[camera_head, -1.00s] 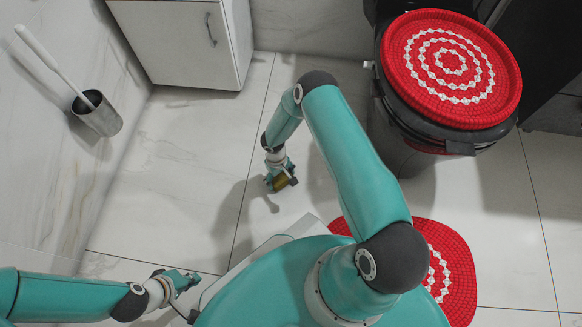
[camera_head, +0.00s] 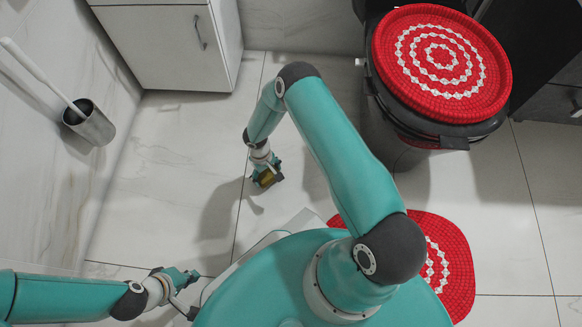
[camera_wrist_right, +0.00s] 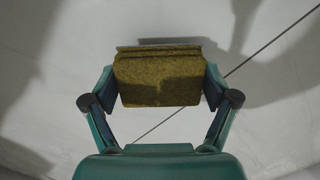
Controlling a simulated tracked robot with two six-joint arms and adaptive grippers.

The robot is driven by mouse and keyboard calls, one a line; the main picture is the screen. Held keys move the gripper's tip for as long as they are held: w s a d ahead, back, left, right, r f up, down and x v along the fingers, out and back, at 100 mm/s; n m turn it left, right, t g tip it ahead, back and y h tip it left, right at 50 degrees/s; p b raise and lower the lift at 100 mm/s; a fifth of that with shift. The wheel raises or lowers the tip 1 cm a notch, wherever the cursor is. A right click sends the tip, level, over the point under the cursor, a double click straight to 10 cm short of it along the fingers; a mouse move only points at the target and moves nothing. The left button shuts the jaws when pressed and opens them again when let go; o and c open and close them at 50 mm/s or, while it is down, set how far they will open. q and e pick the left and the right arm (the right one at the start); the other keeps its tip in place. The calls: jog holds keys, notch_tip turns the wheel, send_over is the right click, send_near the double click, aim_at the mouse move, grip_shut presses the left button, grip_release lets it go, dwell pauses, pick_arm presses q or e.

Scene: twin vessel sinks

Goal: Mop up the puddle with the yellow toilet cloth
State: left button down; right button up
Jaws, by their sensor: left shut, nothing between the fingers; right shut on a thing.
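The yellow cloth (camera_wrist_right: 160,80) is a folded, dull yellow pad held between the fingertips of my right gripper (camera_wrist_right: 160,90) in the right wrist view. In the head view it is a small dark yellow block (camera_head: 267,180) at the tip of my right gripper (camera_head: 264,174), over the pale floor tiles. Whether it touches the floor I cannot tell. My left gripper (camera_head: 186,284) is shut and empty at the lower left. I cannot make out the puddle in either view.
A toilet with a red crocheted lid cover (camera_head: 442,62) stands at the upper right, a red mat (camera_head: 452,262) at its foot. A white cabinet (camera_head: 165,45) is at the upper left. A brush holder (camera_head: 92,124) hangs on the left wall. Floor tiles (camera_head: 170,175) between are clear.

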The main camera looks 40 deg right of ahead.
jog(key=shift+r+p, duration=1.25)
jog(key=shift+r, duration=1.15)
